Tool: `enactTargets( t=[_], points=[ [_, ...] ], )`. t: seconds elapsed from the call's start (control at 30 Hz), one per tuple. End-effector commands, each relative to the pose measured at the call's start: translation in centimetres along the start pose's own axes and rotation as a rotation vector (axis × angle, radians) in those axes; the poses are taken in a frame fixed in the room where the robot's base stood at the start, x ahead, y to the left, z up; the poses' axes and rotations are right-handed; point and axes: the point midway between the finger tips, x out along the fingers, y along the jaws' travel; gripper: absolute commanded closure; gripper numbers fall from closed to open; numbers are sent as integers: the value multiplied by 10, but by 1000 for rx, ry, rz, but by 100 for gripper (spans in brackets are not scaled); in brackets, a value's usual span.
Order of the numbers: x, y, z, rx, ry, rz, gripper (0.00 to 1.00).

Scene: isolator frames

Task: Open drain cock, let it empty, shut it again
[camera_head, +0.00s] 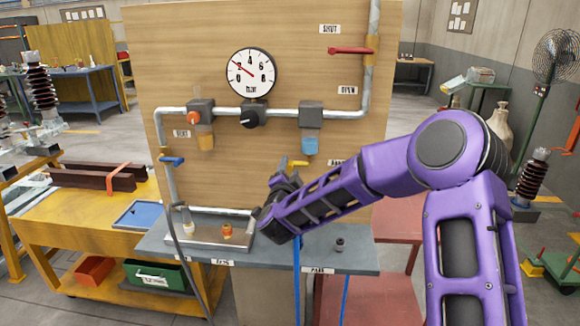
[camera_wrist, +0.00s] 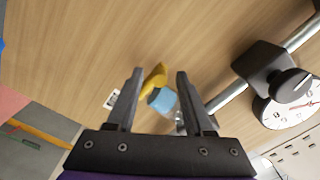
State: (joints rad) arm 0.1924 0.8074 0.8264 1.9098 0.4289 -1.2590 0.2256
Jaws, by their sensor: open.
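The drain cock, a small yellow lever (camera_head: 298,163), sits below a bowl with light blue contents (camera_head: 310,146) on the right-hand black filter unit (camera_head: 311,115). In the wrist view the yellow lever (camera_wrist: 155,79) shows between my fingers, with the blue bowl (camera_wrist: 162,100) beside it. My gripper (camera_head: 284,180) is just below and left of the lever in the head view. In the wrist view my gripper (camera_wrist: 158,88) is open, with a gap on both sides of the lever. Whether the fingers reach its depth is hard to tell. The label by the cock is partly hidden by my arm.
A round gauge (camera_head: 251,73) reads near 2. A red lever (camera_head: 350,50) lies level between SHUT and OPEN labels. An orange-knobbed unit (camera_head: 200,112), a blue lever (camera_head: 172,160) and pipes share the board. Below, a grey bench (camera_head: 345,258) holds a metal tray (camera_head: 190,236).

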Motion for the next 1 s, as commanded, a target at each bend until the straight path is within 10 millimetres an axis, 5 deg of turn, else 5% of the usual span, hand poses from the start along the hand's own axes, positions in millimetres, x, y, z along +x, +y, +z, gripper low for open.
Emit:
enactTargets(
  t=[0.43,0.73,1.0],
  points=[
    [13,0,0,-1,-1,0,48],
    [13,0,0,-1,-1,-1,98],
    [13,-2,0,-3,1,-4,100]
  ],
)
